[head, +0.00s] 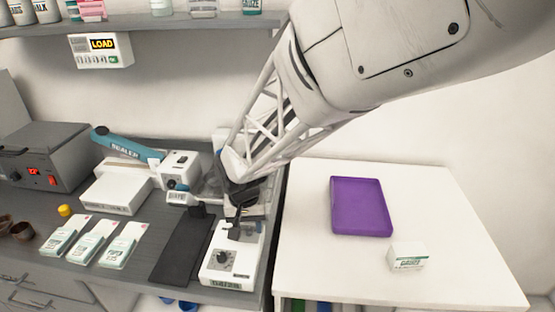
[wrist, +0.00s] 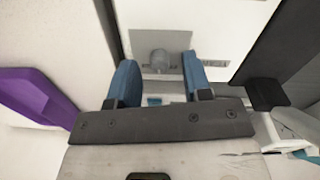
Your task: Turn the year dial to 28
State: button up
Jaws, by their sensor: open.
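A white device (head: 232,274) stands at the right end of the grey counter, with a dark dial (head: 222,258) on its top and a printed label on its front edge. My gripper (head: 243,222) is over the rear part of this device. In the wrist view my gripper (wrist: 158,70) is open, its two blue fingers apart. A small grey knob (wrist: 158,61) on a grey panel shows between and just beyond the fingertips. I cannot tell whether they touch it. The dial's setting is too small to read, and my gripper hides the rear of the device in the head view.
A black mat (head: 178,245) lies left of the device, with several white packets beyond it. A sealer (head: 125,147) with a blue arm stands behind. On the white table (head: 310,240) are a purple tray (head: 361,232) and a small box (head: 407,257). A LOAD sign (head: 101,51) hangs on the wall.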

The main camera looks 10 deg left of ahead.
aim_at(247, 229)
jog(key=shift+a+r, duration=0.1)
jog(key=shift+r, duration=3.5)
jog(key=shift+d+r, duration=0.2)
jog(key=shift+d, duration=0.25)
jog(key=s+d+r+t, duration=0.1)
jog(key=s+d+r, duration=0.1)
jog(key=s+d, duration=0.4)
jog(key=s+d+r+m, duration=0.1)
jog(key=s+d+r, duration=0.2)
jog(key=d, duration=1.2)
jog(key=s+d+r+m+t, duration=0.1)
jog(key=s+d+r, duration=0.2)
jog(key=s+d, duration=0.5)
jog(key=d, duration=0.3)
jog(key=shift+s+d+r+t, duration=0.15)
jog(key=shift+s+t, duration=0.15)
jog(key=shift+s, duration=0.1)
jog(key=shift+c, duration=0.3)
